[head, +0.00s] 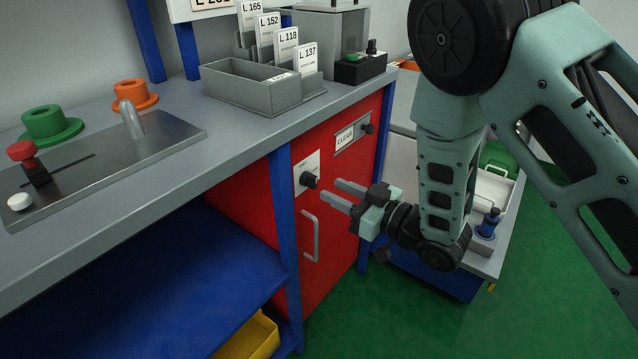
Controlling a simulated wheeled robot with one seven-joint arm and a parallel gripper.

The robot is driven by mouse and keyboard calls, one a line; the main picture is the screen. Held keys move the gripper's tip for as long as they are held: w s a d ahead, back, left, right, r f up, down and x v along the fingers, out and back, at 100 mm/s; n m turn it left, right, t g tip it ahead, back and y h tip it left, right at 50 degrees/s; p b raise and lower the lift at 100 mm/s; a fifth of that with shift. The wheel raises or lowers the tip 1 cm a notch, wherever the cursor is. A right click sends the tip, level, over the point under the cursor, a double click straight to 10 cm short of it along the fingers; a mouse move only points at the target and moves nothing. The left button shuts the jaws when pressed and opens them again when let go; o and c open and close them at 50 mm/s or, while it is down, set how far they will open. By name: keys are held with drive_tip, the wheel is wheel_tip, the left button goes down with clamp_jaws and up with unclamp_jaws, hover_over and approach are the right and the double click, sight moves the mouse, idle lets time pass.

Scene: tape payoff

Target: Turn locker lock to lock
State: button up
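The red locker door (337,242) is closed under the bench top, with a grey bar handle (311,237) on it. The locker lock is a black knob (310,180) on a white plate (306,163) at the door's upper left. Which way the knob is turned is too small to tell. My gripper (343,195) points left toward the knob, its two light grey fingers spread with a gap between them. The fingertips are just right of the knob and seem apart from it. Nothing is between the fingers.
A panel marked CLEAR (345,137) with a small black knob (368,129) sits above my gripper. The bench top (190,160) overhangs on the left, with a blue post (283,230) beside the door. A low cart (487,258) stands right. Green floor (400,325) is open in front.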

sight(316, 182)
drive_tip(key=shift+x, duration=2.7)
drive_tip(key=c, duration=0.6)
